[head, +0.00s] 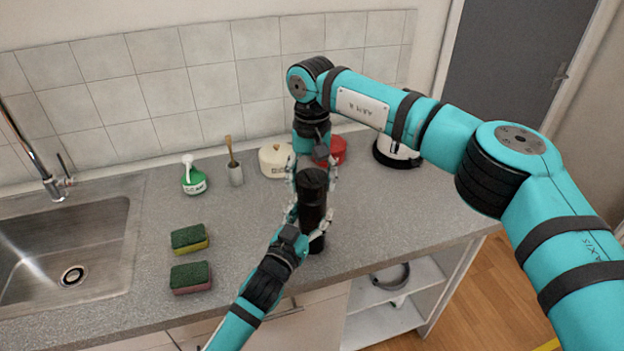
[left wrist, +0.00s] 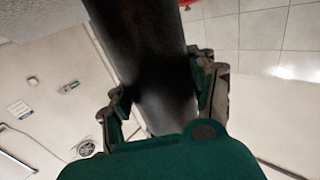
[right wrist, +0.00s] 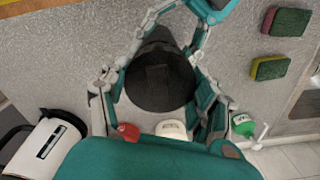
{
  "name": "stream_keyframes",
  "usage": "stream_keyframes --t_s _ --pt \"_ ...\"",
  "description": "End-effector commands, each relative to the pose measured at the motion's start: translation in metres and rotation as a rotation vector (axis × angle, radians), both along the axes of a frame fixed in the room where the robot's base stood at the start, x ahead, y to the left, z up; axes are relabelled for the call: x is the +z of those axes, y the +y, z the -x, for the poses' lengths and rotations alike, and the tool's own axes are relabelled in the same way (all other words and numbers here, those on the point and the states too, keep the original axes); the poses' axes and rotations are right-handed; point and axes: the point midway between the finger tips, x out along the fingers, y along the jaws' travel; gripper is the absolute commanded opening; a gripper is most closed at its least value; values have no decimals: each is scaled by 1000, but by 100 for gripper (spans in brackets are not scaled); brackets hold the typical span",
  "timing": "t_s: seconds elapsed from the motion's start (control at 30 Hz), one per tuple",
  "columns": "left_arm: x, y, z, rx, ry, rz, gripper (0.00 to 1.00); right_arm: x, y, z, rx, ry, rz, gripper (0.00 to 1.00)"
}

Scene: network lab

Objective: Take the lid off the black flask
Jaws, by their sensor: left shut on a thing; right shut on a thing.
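The black flask (head: 313,235) stands upright on the grey counter near its front edge. Its dark lid (head: 313,180) is at the top, in line with the body; I cannot make out a gap between them. My left gripper (head: 309,218) is shut on the flask body from the front. In the left wrist view the dark cylinder (left wrist: 140,45) runs between its fingers.
Behind the flask stand a cream pot (head: 274,161), a red pot (head: 338,151) and a white kettle (head: 397,154). A green bottle (head: 193,178), a brush holder (head: 235,175) and two sponges (head: 190,238) are to the left, before the sink (head: 70,250).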

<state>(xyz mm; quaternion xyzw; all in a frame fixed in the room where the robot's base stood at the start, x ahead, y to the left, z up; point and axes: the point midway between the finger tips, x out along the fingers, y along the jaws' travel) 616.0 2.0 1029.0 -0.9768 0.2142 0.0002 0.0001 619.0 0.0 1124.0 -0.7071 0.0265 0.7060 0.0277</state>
Motion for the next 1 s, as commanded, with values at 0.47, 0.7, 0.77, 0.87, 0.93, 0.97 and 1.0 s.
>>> stream_keyframes --t_s 0.47,0.7,0.77,0.87,0.93,0.97,1.0 --pt "-3 0 1 0 6 -1 0 0 0 0 1 0 -1 24" --pt "-3 0 1 1 6 -1 0 6 0 0 0 -1 -1 24" --pt "-3 0 1 1 6 -1 0 8 0 0 0 -1 -1 24" --pt "-3 0 1 1 6 -1 0 12 0 0 0 -1 -1 24" --pt "-3 0 1 1 6 -1 0 14 0 0 0 -2 -1 24" --pt "-3 0 1 1 6 -1 0 15 0 0 0 -2 -1 24" --pt "-3 0 1 1 6 -1 0 17 0 0 0 -1 0 24"
